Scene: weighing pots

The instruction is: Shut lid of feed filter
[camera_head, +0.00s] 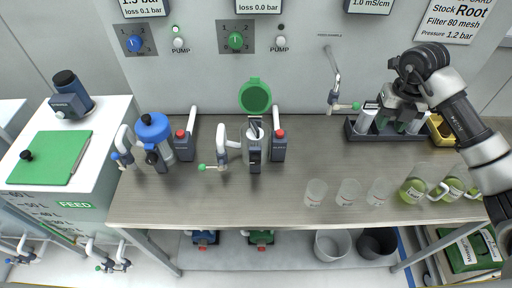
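A filter housing (254,153) stands on the metal bench left of centre. Its round green lid (255,96) stands raised up behind the housing, so the filter is open. A second filter with a blue lid (153,127) stands to its left, and that lid sits down on its housing. No readable label marks either filter as the feed one. My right gripper (396,114) is over the dark rack at the back right, well away from both filters. Its fingertips overlap the items there, so whether it is open or shut is unclear. My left gripper is not in view.
A black rack (356,134) holds white bottles. Clear beakers (315,192) and green-filled jugs (413,190) stand along the front right. Grey pump units (279,148) and taps flank the filters. A white FEED tank with a green lid (49,158) is at left. Bench between filter and rack is clear.

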